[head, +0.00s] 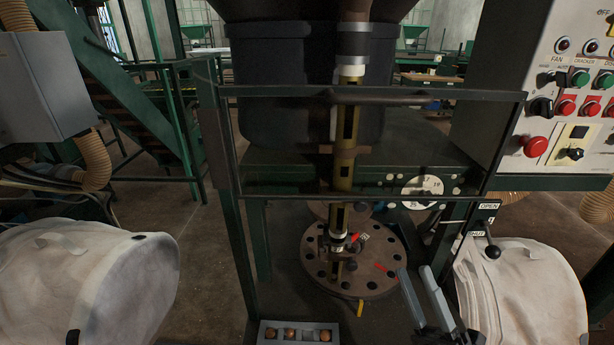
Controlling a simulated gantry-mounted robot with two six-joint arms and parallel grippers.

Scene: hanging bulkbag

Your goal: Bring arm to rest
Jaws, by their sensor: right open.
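My right gripper (416,271) shows at the lower right of centre in the head view. Its two grey fingers point up the picture and stand apart, with nothing seen between them. It appears just right of the round brown plate with holes (312,270); I cannot tell the distance in depth. My left gripper is not in view.
A dark green frame (228,200) with a crossbar stands ahead. A lever with a black knob (492,252) is near the right bag. A small tray (265,332) is at bottom centre. A control panel (570,60) is upper right.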

